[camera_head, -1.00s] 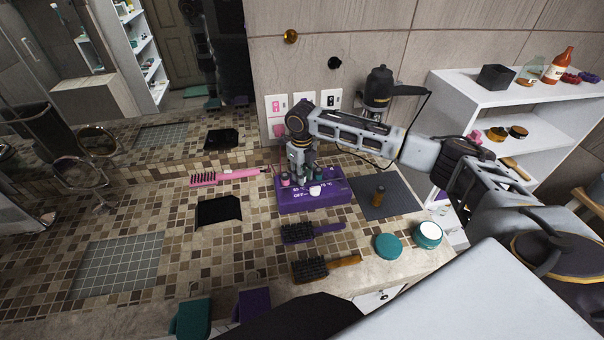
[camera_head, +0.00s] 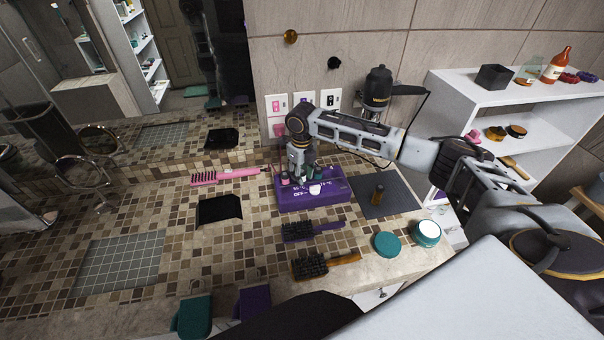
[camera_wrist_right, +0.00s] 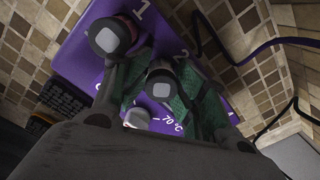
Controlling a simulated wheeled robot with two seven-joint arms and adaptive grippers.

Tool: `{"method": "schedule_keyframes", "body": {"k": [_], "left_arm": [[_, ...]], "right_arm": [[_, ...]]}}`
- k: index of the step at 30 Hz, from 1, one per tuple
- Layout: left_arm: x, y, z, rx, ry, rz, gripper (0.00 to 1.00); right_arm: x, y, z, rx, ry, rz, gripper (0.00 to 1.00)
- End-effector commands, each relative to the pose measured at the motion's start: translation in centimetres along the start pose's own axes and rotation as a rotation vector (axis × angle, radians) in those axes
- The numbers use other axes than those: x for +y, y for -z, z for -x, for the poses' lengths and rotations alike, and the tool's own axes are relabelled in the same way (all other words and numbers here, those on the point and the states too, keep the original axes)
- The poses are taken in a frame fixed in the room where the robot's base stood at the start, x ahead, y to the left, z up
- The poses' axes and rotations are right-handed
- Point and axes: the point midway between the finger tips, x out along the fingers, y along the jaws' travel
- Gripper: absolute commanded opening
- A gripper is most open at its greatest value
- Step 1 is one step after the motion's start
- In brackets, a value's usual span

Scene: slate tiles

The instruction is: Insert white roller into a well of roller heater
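The purple roller heater (camera_head: 330,196) sits on the tiled counter with a white dial (camera_head: 315,189) on its front. It also shows in the right wrist view (camera_wrist_right: 82,62). My right gripper (camera_head: 301,176) points down over its left half. In the wrist view the fingers (camera_wrist_right: 163,92) stand either side of a roller with a pale grey end (camera_wrist_right: 160,80). Whether they press on it is unclear. Its body is mostly hidden, so I cannot confirm it is the white roller. Another grey-ended roller with a reddish rim (camera_wrist_right: 112,37) stands beside it. My left gripper is out of view.
Two brushes (camera_head: 312,231) (camera_head: 325,265) and a teal lid (camera_head: 387,245) lie in front. A pink brush (camera_head: 225,175) and a black tray (camera_head: 219,209) are left. A white shelf (camera_head: 480,97) stands right.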

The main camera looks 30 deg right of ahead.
Motion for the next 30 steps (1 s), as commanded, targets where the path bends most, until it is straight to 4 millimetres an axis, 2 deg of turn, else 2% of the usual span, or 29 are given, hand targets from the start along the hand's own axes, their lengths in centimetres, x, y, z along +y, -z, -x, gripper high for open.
{"method": "schedule_keyframes", "body": {"k": [1,19,24,30], "left_arm": [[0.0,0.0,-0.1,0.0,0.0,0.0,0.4],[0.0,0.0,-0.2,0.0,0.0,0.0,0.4],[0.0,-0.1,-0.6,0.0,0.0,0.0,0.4],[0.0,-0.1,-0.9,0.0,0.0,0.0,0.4]], "right_arm": [[0.3,0.6,-1.1,0.018,-0.004,0.004,0.33],[0.4,0.6,-0.8,0.019,-0.005,0.005,0.33],[0.3,0.5,0.3,0.018,-0.004,0.006,0.33],[0.2,0.3,3.3,0.011,-0.003,0.005,0.33]]}}
